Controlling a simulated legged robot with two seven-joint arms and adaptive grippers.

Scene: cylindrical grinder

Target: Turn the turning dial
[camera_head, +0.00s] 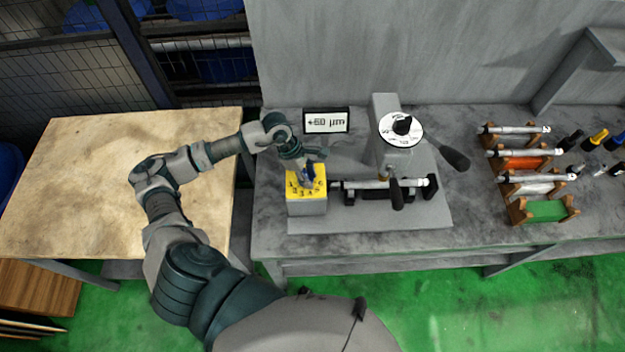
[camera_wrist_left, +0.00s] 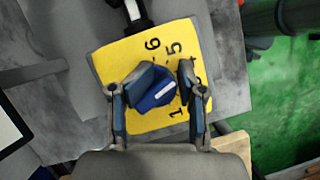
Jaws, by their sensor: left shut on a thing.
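The turning dial is a blue knob with a white mark (camera_wrist_left: 158,92), set on a yellow numbered plate (camera_head: 320,187) on a grey block at the left end of the grinder. In the left wrist view the yellow plate (camera_wrist_left: 116,63) shows the digits 6, 5 and 1; other digits are partly hidden. My left gripper (camera_head: 307,174) reaches down over the plate. In the left wrist view its two fingers (camera_wrist_left: 158,88) stand on both sides of the blue knob and are shut on it. My right gripper is not in view.
The grinder (camera_head: 384,132) has a white dial (camera_head: 401,129) and black handles. A small display (camera_head: 326,121) reads about +50 µm. Racks with rods (camera_head: 525,158) stand on the bench at right. A bare wooden table (camera_head: 95,180) is at left.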

